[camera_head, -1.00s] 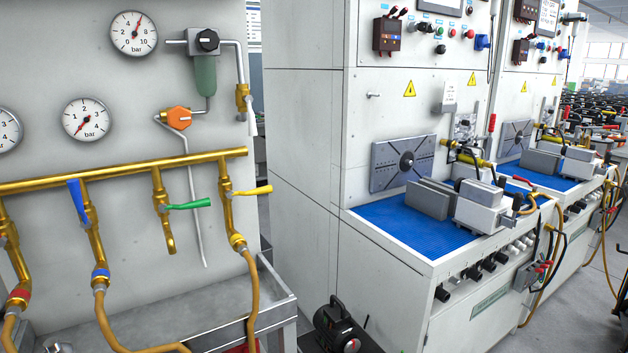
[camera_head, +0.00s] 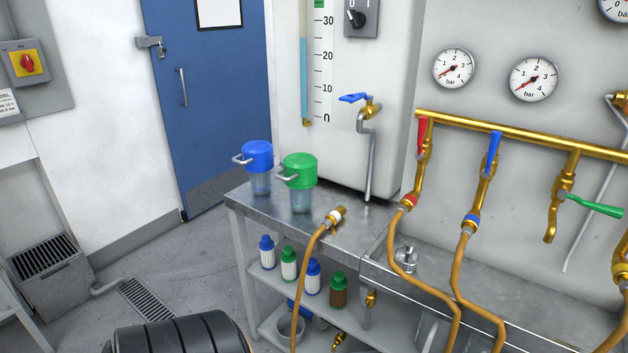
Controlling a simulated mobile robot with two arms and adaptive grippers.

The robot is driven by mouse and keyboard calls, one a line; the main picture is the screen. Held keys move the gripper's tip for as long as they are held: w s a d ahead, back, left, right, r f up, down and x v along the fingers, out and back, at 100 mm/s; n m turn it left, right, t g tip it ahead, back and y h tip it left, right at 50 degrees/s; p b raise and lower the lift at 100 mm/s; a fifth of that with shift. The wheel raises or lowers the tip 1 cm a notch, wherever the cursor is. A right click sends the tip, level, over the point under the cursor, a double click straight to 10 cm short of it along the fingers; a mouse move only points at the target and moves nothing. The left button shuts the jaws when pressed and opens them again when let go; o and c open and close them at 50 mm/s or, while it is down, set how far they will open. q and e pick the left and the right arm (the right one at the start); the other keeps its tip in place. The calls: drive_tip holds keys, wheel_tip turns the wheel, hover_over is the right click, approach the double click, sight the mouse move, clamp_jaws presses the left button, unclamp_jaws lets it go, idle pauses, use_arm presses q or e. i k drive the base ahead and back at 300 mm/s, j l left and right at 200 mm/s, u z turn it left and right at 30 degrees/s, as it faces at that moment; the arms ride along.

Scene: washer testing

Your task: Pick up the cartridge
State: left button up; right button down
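Several small bottle-like cartridges stand on the lower shelf of the metal bench. A white one with a blue cap (camera_head: 267,252) is at the left, beside a white one with a green cap (camera_head: 288,264). Another white one with a blue cap (camera_head: 312,277) follows, then a brown one with a green cap (camera_head: 338,290). They look upright. I cannot tell which one the task means. A blue-topped clear canister (camera_head: 258,167) and a green-topped one (camera_head: 300,182) stand on the bench top. Neither of my grippers is in view.
A hose with a brass end fitting (camera_head: 336,217) lies over the bench's front edge (camera_head: 345,262). Other hoses hang from the brass pipe (camera_head: 520,133) at right. A dark ribbed rounded form (camera_head: 182,336), unclear to me, fills the bottom edge. Floor (camera_head: 200,265) left of the bench is mostly clear.

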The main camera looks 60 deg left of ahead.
sight(338, 296)
drive_tip(key=u, duration=1.65)
